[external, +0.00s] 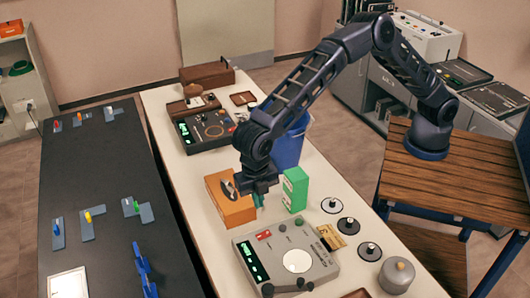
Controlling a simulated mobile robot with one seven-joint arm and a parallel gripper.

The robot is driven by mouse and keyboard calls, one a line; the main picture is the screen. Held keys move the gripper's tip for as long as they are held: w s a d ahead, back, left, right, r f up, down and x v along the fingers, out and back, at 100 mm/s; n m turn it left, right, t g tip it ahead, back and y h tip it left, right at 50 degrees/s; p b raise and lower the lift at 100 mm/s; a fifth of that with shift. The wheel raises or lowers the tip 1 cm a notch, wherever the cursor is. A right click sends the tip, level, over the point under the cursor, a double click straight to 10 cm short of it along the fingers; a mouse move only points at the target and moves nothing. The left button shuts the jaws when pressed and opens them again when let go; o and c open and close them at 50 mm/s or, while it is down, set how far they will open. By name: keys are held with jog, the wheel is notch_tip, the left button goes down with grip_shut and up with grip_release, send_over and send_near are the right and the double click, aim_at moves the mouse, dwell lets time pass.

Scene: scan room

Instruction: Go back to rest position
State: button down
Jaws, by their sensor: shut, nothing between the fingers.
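My gripper (259,202) points down over the white table (158,97), between an orange box (226,208) and a green box (295,189). Its fingers are small in this view; they look shut with nothing held. Whether the fingertips touch the orange box or stand just in front of it is hard to tell. My arm reaches over from its base on the wooden slatted table at the right, bent high at the elbow.
A grey device (325,266) with a display and knobs stands in front of the gripper. A blue bin (288,152) is behind it. Several dark discs, including one (348,226), lie to the right. A dark instrument (204,131) stands farther back. A black table (95,170) is at left.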

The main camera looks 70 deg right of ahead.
jog(key=w+d+r+m+t, duration=0.1)
jog(key=w+d+r+m, duration=0.15)
jog(key=d+r, duration=0.6)
jog(key=w+d+r+m, duration=0.2)
jog(key=d+r+m, duration=0.3)
jog(key=d, duration=0.7)
jog(key=s+d+r+m+t, duration=0.1)
jog(key=d+r+m, duration=0.15)
jog(key=d, duration=0.45)
jog(key=s+d+r+m, duration=0.1)
jog(key=s+d+r, duration=0.1)
jog(key=d+r, duration=0.35)
jog(key=s+d+r+m+t, duration=0.1)
jog(key=d, duration=0.7)
jog(key=s+d+r+m, duration=0.1)
jog(key=s+d+m, duration=0.4)
jog(key=d, duration=0.5)
jog(key=s+d+r+m, duration=0.1)
jog(key=s+d+m, duration=0.2)
jog(key=s+d, duration=0.55)
jog(key=s+d+f+m+t, duration=0.1)
jog(key=s+d+f+m, duration=0.2)
jog(key=s+d, duration=0.2)
jog(key=s+d+f+m+t, duration=0.1)
jog(key=s+d+f+m, duration=0.2)
jog(key=s+d, duration=0.3)
jog(key=shift+s+d+m, duration=0.2)
jog(key=shift+s+m, duration=0.3)
jog(key=shift+s, duration=0.4)
